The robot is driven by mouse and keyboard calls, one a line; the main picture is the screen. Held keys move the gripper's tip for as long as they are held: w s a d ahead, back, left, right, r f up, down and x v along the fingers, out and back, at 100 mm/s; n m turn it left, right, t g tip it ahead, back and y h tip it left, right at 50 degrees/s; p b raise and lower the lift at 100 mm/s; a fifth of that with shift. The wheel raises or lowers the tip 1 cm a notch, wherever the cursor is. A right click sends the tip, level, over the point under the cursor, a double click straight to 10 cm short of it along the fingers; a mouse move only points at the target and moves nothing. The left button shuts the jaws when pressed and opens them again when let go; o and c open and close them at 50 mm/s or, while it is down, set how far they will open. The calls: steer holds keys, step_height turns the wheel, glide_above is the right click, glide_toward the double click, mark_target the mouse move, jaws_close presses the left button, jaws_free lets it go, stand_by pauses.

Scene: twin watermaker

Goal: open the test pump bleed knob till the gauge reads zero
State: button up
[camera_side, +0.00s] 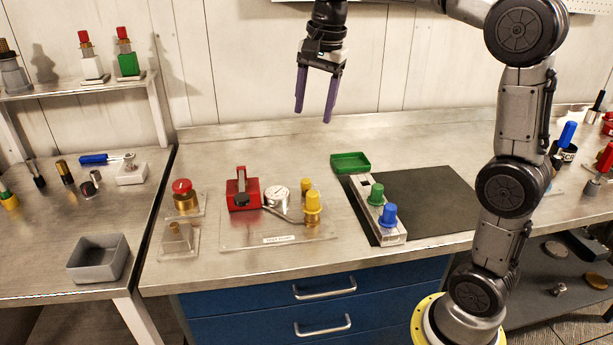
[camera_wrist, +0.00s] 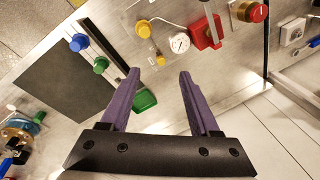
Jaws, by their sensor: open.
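The red test pump (camera_side: 243,193) stands on a pale base plate (camera_side: 240,236) on the metal bench; it also shows in the wrist view (camera_wrist: 205,34). A round white gauge (camera_side: 277,197) lies beside it, and its dial faces up in the wrist view (camera_wrist: 180,42); the reading is too small to tell. A large yellow knob (camera_side: 313,202) on a brass body stands right of the gauge, also in the wrist view (camera_wrist: 143,27). A smaller yellow knob (camera_side: 306,184) is behind it. No label shows which is the bleed knob. My gripper (camera_side: 313,115) is open and empty, high above the back of the bench.
Right of the plate are a green tray (camera_side: 350,162), a block with green (camera_side: 376,194) and blue (camera_side: 389,215) knobs, and a dark mat (camera_side: 425,200). A red-capped fitting (camera_side: 184,195) stands left. A grey bin (camera_side: 98,258) sits on the left table.

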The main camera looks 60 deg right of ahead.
steer(key=m+g, duration=0.1)
steer(key=m, duration=0.1)
glide_above(307, 180)
steer(key=a, duration=0.2)
step_height(307, 180, down, 6)
step_height(307, 180, down, 4)
steer(key=d+g, duration=0.1)
steer(key=d, duration=0.1)
step_height(307, 180, down, 13)
steer(key=shift+w+f, duration=0.1)
steer(key=shift+f, duration=0.1)
jaws_close()
